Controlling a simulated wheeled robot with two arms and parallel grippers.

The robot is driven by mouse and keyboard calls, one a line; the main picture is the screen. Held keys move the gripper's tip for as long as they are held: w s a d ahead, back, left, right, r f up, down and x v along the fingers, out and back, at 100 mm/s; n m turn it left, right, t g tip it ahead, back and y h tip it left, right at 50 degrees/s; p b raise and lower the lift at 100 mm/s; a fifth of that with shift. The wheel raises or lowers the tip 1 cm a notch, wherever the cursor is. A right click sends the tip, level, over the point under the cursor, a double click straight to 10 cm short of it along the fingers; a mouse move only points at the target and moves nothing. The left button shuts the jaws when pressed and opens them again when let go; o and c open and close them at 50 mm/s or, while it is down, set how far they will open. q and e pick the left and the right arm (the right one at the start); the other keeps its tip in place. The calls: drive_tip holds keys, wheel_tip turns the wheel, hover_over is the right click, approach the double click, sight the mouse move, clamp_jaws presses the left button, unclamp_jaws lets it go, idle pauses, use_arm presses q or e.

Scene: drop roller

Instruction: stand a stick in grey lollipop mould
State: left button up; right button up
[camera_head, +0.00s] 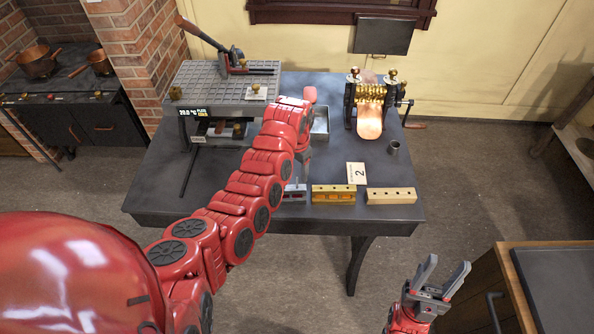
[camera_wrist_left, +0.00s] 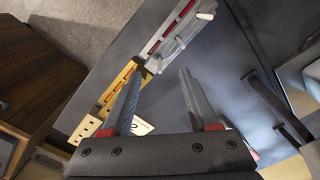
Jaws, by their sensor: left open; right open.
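The grey lollipop mould (camera_head: 294,193) lies at the table's front edge, partly hidden by my left arm in the head view. In the left wrist view the grey mould (camera_wrist_left: 172,34) shows red slots and a pale stick-like piece (camera_wrist_left: 205,16) jutting from its side; I cannot tell how that piece is seated. My left gripper (camera_wrist_left: 162,72) is open with nothing between its fingers, over the table near the grey mould. Its fingers are hidden behind the arm in the head view. My right gripper (camera_head: 445,270) is open and empty, off the table at the lower right.
A yellow mould (camera_head: 334,194) and a cream mould (camera_head: 391,196) lie right of the grey one, with a card marked 2 (camera_head: 356,173) behind. A metal tray (camera_head: 320,125), a brass roller machine (camera_head: 370,95), a small cup (camera_head: 394,149) and a lever press (camera_head: 222,82) stand farther back.

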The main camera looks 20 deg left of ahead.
use_arm(q)
drive_tip(key=shift+r, duration=0.1)
drive_tip(key=shift+r+p, duration=0.35)
drive_tip(key=shift+r, duration=0.5)
drive_tip(key=shift+r+p, duration=0.35)
drive_tip(key=shift+r, duration=0.9)
wheel_tip(320, 180, up, 2)
drive_tip(key=shift+r, duration=0.25)
